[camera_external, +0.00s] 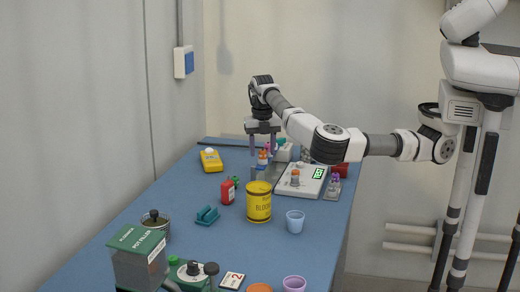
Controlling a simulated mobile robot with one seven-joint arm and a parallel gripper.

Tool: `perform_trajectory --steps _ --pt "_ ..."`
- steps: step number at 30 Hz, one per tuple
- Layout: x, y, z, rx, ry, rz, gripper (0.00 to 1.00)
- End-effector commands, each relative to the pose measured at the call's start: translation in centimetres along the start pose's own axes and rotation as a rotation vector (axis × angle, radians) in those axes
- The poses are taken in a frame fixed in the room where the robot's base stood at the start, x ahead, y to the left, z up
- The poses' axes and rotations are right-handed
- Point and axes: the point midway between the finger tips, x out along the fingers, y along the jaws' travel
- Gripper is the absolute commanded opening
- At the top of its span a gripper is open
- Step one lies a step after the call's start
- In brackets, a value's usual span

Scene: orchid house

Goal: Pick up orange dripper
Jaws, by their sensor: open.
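My gripper (262,146) points down over the far part of the blue table, its two fingers apart. Just below and between the fingers is a small upright item with an orange part (263,158), which may be the orange dripper. It stands at a grey metal holder (268,173); whether the fingers touch it I cannot tell. Another small orange-topped item (295,178) stands on the white scale (302,182), to the right of my gripper. These items are too small to tell which is the dripper.
A yellow can (259,203), red bottle (227,192), teal clip-like object (207,216) and pale blue cup (295,221) stand nearer. The left middle of the blue table (170,205) is fairly clear.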

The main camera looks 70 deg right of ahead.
Motion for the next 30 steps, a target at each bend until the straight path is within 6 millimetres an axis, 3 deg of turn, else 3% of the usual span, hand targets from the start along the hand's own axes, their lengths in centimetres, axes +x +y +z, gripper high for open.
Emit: perform_trajectory --steps 2,13,23,30 --pt "0.0 0.0 0.0 0.000 0.000 0.000 0.50" --pt "0.0 0.0 0.0 0.000 0.000 0.000 0.02" --pt "-0.3 0.0 0.0 0.000 0.000 0.001 0.02" --pt "-2.9 0.0 0.0 0.000 -0.001 0.004 0.02"
